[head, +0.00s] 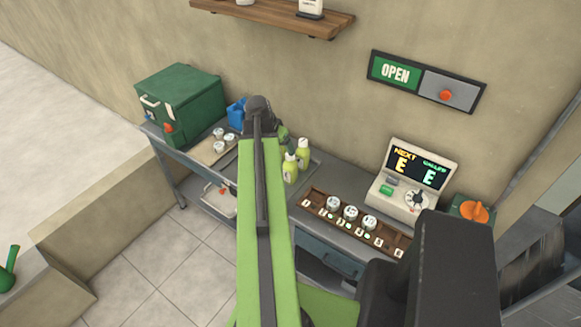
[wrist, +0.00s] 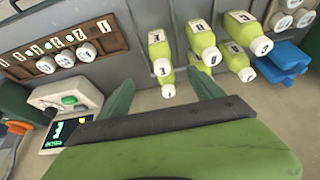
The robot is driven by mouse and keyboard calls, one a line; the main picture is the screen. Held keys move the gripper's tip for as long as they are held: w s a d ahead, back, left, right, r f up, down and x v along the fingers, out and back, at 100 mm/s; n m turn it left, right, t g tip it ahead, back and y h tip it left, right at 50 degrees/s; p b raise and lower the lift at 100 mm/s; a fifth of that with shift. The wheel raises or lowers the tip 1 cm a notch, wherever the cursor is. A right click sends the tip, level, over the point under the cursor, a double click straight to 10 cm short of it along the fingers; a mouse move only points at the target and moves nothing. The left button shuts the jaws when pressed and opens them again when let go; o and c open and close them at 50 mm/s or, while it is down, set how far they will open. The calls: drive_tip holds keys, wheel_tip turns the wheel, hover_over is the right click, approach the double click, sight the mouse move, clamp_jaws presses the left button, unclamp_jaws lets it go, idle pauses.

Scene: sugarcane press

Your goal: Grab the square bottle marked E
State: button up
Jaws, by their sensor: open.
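Several yellow-green bottles with white caps and white ends stand in a group at the top of the wrist view. The nearest bottle (wrist: 160,52) lies ahead of the space between my fingers; others are a middle bottle (wrist: 202,40) and a right bottle (wrist: 245,27). Their dark marks are too small to read, so I cannot tell which is E. In the head view two bottles show, a front one (head: 290,168) and a back one (head: 303,153); my arm hides the others. My gripper (wrist: 160,77) is open, its green fingers apart with nothing held between them.
A console (head: 415,185) with a lit display showing E stands right of the bottles. A wooden rack (head: 385,237) with several round-topped jars lies in front of it. A green box (head: 182,103) and a blue object (wrist: 283,65) stand on the bench's other side.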

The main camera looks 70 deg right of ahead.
sight(287, 159)
drive_tip(key=b+x, duration=1.1)
drive_tip(key=x, duration=0.1)
drive_tip(key=shift+w+a, duration=0.15)
drive_tip(key=shift+a, duration=0.05)
drive_tip(key=shift+d+f, duration=0.25)
drive_tip(key=b+x, duration=0.5)
drive_tip(key=shift+f, duration=0.2)
drive_tip(key=shift+a+r, duration=0.1)
drive_tip(key=shift+r, duration=0.1)
clamp_jaws()
